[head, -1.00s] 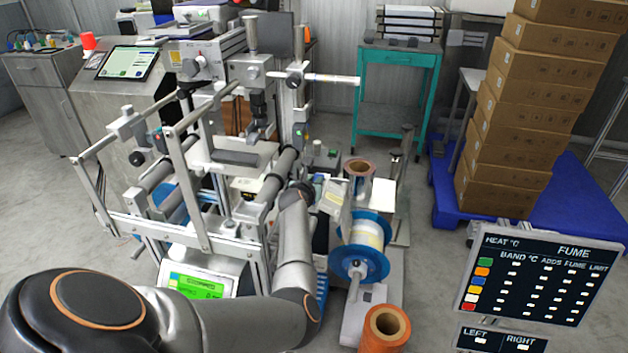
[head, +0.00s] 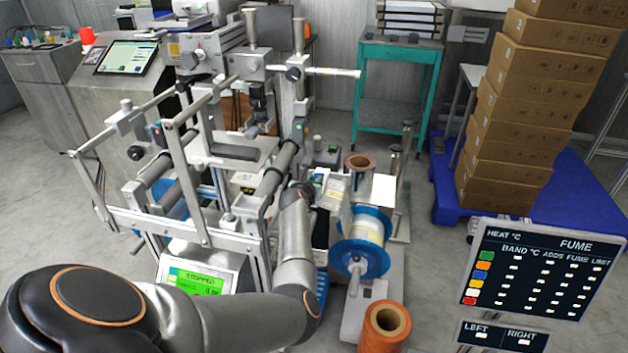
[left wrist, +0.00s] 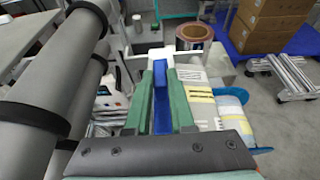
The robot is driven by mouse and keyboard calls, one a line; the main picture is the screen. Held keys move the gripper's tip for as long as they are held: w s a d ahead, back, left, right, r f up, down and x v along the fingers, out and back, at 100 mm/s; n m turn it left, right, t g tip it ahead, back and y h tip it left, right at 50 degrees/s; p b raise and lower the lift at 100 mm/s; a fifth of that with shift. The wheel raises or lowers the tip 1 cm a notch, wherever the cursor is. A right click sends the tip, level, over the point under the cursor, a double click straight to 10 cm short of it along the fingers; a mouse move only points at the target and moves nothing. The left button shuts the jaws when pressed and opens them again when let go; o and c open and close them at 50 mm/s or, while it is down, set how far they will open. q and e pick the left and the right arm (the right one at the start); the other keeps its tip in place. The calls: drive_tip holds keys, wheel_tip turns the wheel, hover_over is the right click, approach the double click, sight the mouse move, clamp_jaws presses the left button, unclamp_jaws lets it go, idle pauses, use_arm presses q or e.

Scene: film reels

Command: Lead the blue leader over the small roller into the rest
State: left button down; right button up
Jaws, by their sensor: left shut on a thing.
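The blue leader (left wrist: 161,115) is a narrow blue strip running between the green fingers of my left gripper (left wrist: 160,75) in the left wrist view, and the fingers are shut on it. In the head view my left gripper (head: 318,182) is small and partly hidden beyond my arm link, just right of the machine's rollers. Grey rollers (left wrist: 62,52) lie to the left of the fingers in the left wrist view; one roller also shows in the head view (head: 268,190). I cannot tell for sure which is the small roller, nor make out the rest. My right gripper is out of view.
A blue-flanged reel (head: 362,243) stands right of the gripper, with an orange roll (head: 384,325) in front. A copper-coloured roll (head: 358,162) stands behind. The machine's rails (head: 190,175) crowd the left side. Floor is clear toward the boxes (head: 515,130).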

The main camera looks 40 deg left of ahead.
use_arm(q)
drive_tip(key=shift+f, duration=0.2)
drive_tip(key=c, duration=0.7)
unclamp_jaws()
